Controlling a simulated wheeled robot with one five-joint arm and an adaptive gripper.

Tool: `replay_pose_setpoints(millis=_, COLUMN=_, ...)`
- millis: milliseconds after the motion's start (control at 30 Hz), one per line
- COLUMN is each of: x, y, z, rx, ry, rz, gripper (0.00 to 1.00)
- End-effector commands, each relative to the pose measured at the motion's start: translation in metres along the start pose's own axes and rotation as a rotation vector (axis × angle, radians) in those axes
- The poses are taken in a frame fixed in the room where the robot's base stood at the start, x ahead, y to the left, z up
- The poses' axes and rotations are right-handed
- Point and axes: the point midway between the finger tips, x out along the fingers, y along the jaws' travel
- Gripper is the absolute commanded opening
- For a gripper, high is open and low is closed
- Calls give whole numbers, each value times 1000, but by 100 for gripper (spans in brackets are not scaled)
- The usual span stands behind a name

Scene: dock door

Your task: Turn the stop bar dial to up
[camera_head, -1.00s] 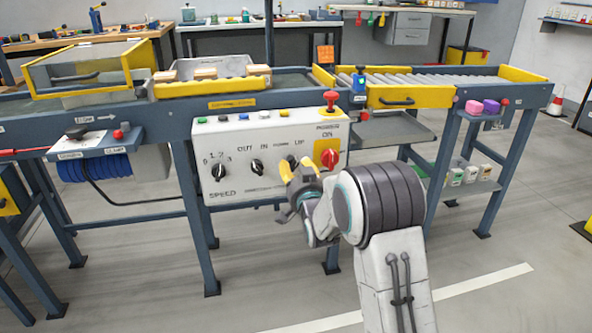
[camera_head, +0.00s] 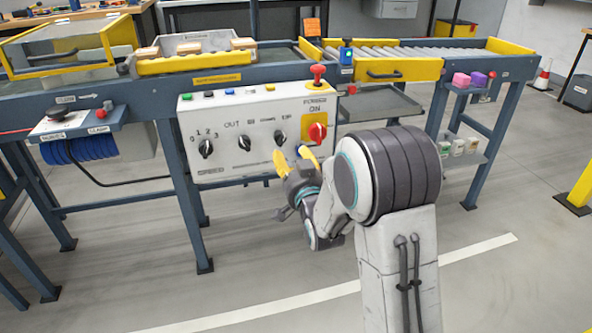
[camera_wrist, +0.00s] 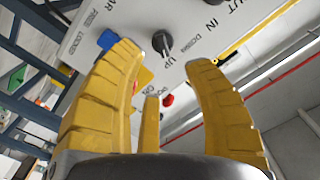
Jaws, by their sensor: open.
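The stop bar dial (camera_head: 279,138) is a small black knob on the white control panel (camera_head: 222,170), with DOWN and UP lettering by it. It also shows in the wrist view (camera_wrist: 162,43), beyond the fingertips and close to the UP lettering. I cannot tell surely which word its pointer faces. My gripper (camera_head: 288,165) has yellow fingers and is just below the dial in the head view. In the wrist view my gripper (camera_wrist: 170,58) is open and empty, its fingers spread and apart from the knob.
A red power switch on a yellow plate (camera_head: 307,120) is right of the dial. An OUT/IN dial (camera_head: 244,142) and a speed dial (camera_head: 206,148) are to its left. A red mushroom button (camera_head: 318,72) stands on top. The conveyor frame (camera_head: 210,95) runs behind.

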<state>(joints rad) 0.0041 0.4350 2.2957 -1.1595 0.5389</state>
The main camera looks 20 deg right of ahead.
Motion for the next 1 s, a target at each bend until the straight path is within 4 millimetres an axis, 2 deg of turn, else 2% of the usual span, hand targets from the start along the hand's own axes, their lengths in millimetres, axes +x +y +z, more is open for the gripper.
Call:
replay_pose_setpoints(millis=200, x=-27, y=0, z=0, rx=0, ry=0, rz=-1, gripper=46)
replay_pose_setpoints(millis=400, x=-40, y=0, z=0, rx=0, ry=-1, rz=-1, gripper=46)
replay_pose_setpoints(millis=867, x=-44, y=-1, z=0, rx=0, ry=0, rz=-1, gripper=46)
replay_pose_setpoints(millis=1000, x=-45, y=-5, z=-7, rx=-6, ry=-10, rz=5, gripper=46)
